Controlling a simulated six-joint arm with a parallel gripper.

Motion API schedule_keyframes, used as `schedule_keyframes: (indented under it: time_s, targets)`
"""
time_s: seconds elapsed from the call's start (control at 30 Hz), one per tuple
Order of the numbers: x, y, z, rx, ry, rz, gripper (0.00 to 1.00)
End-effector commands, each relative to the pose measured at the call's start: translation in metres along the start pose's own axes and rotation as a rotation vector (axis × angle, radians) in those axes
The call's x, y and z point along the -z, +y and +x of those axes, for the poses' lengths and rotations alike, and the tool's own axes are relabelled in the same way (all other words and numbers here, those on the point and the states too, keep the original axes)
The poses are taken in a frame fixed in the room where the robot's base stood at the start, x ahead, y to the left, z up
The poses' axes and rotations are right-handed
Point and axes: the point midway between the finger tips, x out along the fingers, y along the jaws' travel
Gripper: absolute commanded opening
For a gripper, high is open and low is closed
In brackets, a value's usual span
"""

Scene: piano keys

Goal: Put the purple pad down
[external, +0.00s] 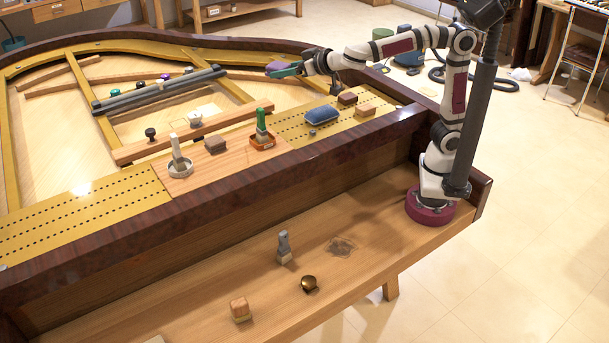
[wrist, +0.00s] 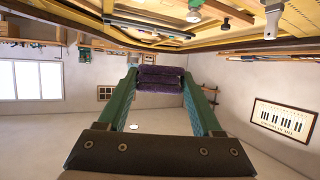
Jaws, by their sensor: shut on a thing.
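The purple pad (wrist: 160,79) is held between the green fingertips of my gripper (wrist: 159,88) in the wrist view. In the external view the pad (external: 276,66) shows as a small purple patch at the tip of my gripper (external: 283,71), partly hidden by the green fingers. My gripper is shut on it, reaching left over the far right part of the open piano body. The pad appears raised clear of the surfaces around it.
A dark rail (external: 160,91) with several small coloured knobs lies left of my gripper. A wooden board (external: 221,158) carries brushes in holders and a brown block. A blue pad (external: 322,115) and two small blocks lie on the perforated gold strip. The front ledge holds several loose items.

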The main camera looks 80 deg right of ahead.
Motion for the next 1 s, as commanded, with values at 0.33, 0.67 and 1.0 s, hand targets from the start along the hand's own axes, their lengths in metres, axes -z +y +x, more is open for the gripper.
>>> schedule_keyframes:
  time_s: [0.33, 0.67, 1.0]
  targets:
    - [-0.038, 0.042, -0.035, 0.080, 0.000, -0.035, 0.13]
    - [-0.062, 0.020, -0.044, 0.193, -0.002, -0.083, 0.13]
    - [-0.104, -0.058, -0.058, 0.440, -0.004, -0.191, 0.13]
